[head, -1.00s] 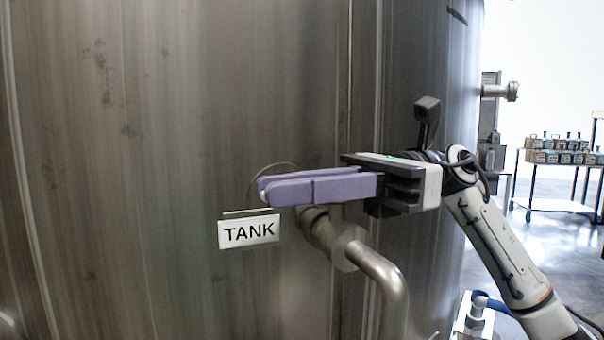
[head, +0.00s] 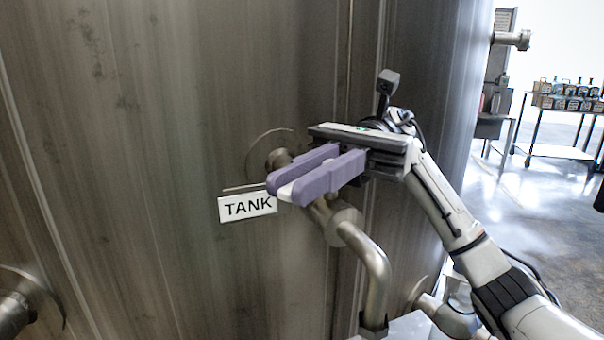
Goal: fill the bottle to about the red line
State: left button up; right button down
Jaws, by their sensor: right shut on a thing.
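My right gripper (head: 289,190), with purple fingers, is at the valve on the steel tank (head: 180,110). Its fingers point to the lower left and are shut on a mostly hidden thing, which looks like the valve handle; a small white end shows between the fingertips. Just below the fingers is the valve body (head: 338,217), with a bent outlet pipe (head: 377,265) running down from it. A white TANK sign (head: 247,206) hangs left of the valve. My left gripper is out of view.
A second pipe stub (head: 15,305) sticks out at the lower left. Another pipe fitting (head: 452,318) is at the bottom right. A cart (head: 560,152) with several bottles stands far back right. Open floor (head: 540,210) lies right of the tank.

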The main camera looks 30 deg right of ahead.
dwell(0.3)
jog(key=c, duration=1.7)
grip_release()
jog(key=shift+d, duration=0.1)
jog(key=v, duration=1)
jog(key=shift+w+d, duration=0.1)
